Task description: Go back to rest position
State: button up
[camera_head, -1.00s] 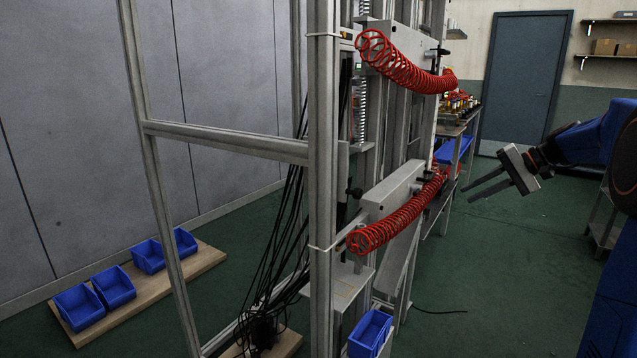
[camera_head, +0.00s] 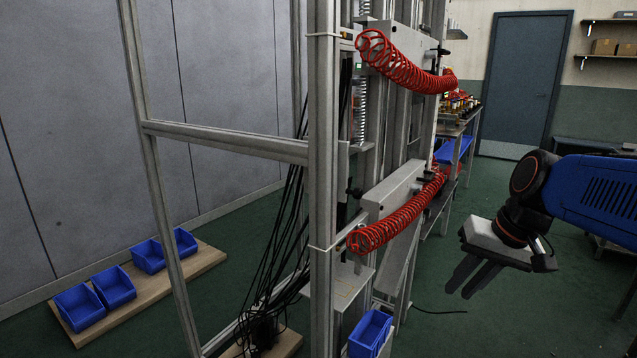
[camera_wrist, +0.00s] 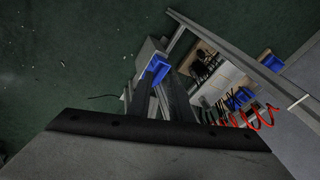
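My gripper (camera_head: 459,290) hangs at the right of the head view, with its two fingers pointing down and to the left. In the wrist view, my gripper (camera_wrist: 158,92) shows two dark fingers with a gap between them and nothing held. It is open, in free air to the right of the metal frame (camera_head: 322,150) and its red coiled hoses (camera_head: 395,225). My blue arm reaches in from the right edge.
A blue bin (camera_head: 370,332) stands at the frame's foot; it also shows in the wrist view (camera_wrist: 156,66). More blue bins (camera_head: 112,287) rest on a wooden board (camera_head: 205,258). A loaded table (camera_head: 462,128) stands behind the frame. Green floor (camera_head: 530,310) lies open below my gripper.

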jog(key=s+f+n+t+h, duration=0.1)
jog(key=s+f+n+h, duration=0.1)
jog(key=s+f, duration=0.6)
jog(key=s, duration=0.4)
jog(key=shift+s+d+f+t+h, duration=0.15)
jog(key=shift+s+d+t+h, duration=0.1)
jog(key=shift+d+t+h, duration=0.1)
dwell(0.9)
